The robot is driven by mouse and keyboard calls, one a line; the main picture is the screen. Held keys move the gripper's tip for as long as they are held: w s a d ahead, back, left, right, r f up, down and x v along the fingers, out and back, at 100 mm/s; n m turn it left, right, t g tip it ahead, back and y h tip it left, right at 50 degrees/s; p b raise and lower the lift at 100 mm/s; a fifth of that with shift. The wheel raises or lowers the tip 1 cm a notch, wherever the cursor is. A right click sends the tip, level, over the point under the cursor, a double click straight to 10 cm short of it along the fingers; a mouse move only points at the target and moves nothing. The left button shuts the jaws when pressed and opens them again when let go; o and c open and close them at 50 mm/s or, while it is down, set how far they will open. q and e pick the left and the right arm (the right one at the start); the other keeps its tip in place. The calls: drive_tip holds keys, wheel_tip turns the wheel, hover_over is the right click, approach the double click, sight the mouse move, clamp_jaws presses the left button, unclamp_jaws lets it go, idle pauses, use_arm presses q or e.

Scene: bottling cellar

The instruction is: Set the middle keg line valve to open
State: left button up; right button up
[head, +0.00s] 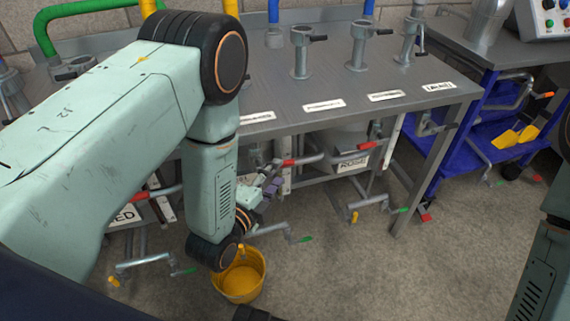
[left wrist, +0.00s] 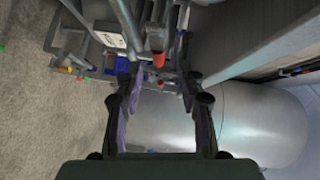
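Red-handled lever valves sit on pipes under the grey bench. The middle one (head: 300,160) has its handle pointing roughly sideways along the bench front. Another (head: 366,146) is to its right beside a sign (head: 353,163) that seems to read CLOSED, and a third (head: 142,195) is at the left. My left gripper (head: 262,190) is just below and left of the middle handle. In the left wrist view my left gripper (left wrist: 161,80) is open and empty, with a red handle end (left wrist: 158,60) beyond the gap between its fingers. My right gripper is out of view.
The grey bench (head: 420,80) with tap fittings is above the valves. A yellow bucket (head: 240,280) stands on the floor below my left arm. Lower pipes with green and yellow ends (head: 290,233) run under the bench. A blue cart (head: 470,150) is at right.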

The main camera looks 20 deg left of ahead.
sight(283, 166)
use_arm(q)
drive_tip(key=shift+b+x, duration=0.7)
drive_tip(key=shift+x, duration=2.35)
drive_tip(key=shift+a, duration=0.1)
clamp_jaws()
drive_tip(key=shift+s, duration=0.1)
